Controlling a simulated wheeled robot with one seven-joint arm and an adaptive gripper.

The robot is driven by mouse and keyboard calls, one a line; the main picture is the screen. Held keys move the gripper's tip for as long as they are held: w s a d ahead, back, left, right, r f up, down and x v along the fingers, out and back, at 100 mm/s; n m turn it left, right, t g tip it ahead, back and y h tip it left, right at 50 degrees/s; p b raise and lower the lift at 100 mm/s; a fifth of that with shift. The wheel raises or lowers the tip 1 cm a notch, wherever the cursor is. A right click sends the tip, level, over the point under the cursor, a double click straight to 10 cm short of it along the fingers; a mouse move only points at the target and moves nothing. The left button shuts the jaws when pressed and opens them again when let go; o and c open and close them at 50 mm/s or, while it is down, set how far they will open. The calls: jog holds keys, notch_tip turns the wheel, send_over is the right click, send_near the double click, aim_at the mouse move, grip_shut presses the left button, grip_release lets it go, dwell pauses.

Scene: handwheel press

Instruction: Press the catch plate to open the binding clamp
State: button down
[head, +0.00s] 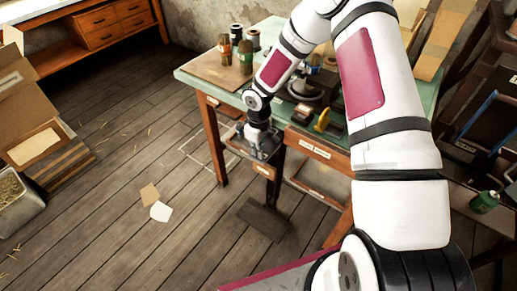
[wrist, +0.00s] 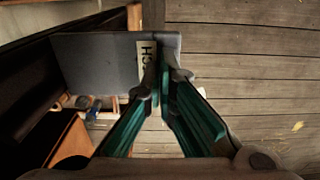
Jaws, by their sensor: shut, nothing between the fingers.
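My gripper (head: 266,155) points down just off the front edge of the green-topped bench. In the wrist view its two green-sided fingers (wrist: 164,78) come together at the tips, with nothing held. The fingers hide part of the plate's right side and of the label. I cannot tell whether the tips touch the plate. I cannot make out a binding clamp for certain in either view.
The bench (head: 198,68) carries jars (head: 245,57) and other small items, partly hidden by my arm. A dark flat board (head: 262,218) lies low, below my gripper. Cartons (head: 35,120) stand at the left. The plank floor (head: 110,220) between is mostly clear.

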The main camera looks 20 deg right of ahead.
jog(key=shift+f+b, duration=0.9)
jog(key=shift+f, duration=0.65)
jog(key=shift+s+r, duration=0.1)
jog(key=shift+r+p, duration=0.3)
notch_tip(320, 180, up, 13)
jog(key=p, duration=0.2)
jog(key=shift+r, duration=0.2)
